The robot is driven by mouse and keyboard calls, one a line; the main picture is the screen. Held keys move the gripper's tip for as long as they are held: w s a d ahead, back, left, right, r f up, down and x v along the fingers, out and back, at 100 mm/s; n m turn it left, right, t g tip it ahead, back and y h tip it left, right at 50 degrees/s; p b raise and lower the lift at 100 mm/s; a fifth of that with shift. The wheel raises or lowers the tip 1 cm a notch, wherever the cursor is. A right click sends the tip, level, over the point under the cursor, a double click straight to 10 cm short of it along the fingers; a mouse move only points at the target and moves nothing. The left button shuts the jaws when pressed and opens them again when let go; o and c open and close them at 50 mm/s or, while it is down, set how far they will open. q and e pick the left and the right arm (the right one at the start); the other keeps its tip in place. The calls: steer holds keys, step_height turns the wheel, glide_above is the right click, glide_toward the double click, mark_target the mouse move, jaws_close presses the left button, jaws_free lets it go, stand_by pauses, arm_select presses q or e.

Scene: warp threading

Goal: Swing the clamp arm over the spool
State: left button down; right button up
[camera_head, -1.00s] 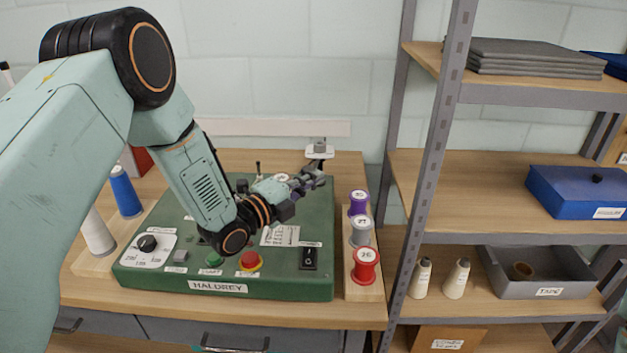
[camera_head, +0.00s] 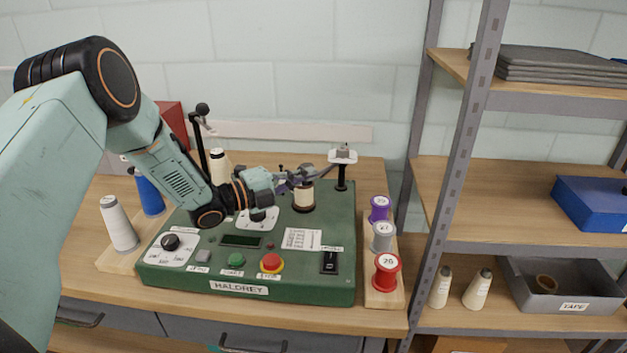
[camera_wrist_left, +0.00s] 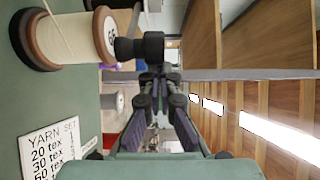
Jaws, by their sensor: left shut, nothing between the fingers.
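The cream yarn spool (camera_head: 303,198) stands upright on the green machine (camera_head: 250,288). In the left wrist view the spool (camera_wrist_left: 68,38) shows brown flanges and a label on its end. My left gripper (camera_head: 312,174) is shut and empty, just above the spool. Its fingers (camera_wrist_left: 158,85) also show in the wrist view. A black knob-like part (camera_wrist_left: 150,46) lies just beyond the fingertips, beside the spool's labelled end; contact cannot be told. A black post (camera_head: 342,180) with a white plate stands right of the spool. Which part is the clamp arm is unclear, partly hidden by the gripper. My right gripper is out of view.
A black lever with a ball knob (camera_head: 203,108) rises behind my left arm. Purple, grey and red spools (camera_head: 387,272) stand on a wooden strip at the right. White and blue cones (camera_head: 118,224) stand left. A metal shelf rack (camera_head: 465,130) bounds the right side.

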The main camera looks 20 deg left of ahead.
arm_select(q)
steer(key=shift+w+a+r, duration=0.1)
steer(key=shift+w+a, duration=0.1)
steer(key=shift+a, duration=0.45)
steer(key=shift+w+a+r, duration=0.1)
steer(key=shift+w+a, duration=0.05)
steer(key=shift+a, duration=0.45)
steer(key=shift+d+f, duration=0.15)
steer(key=shift+f, duration=0.05)
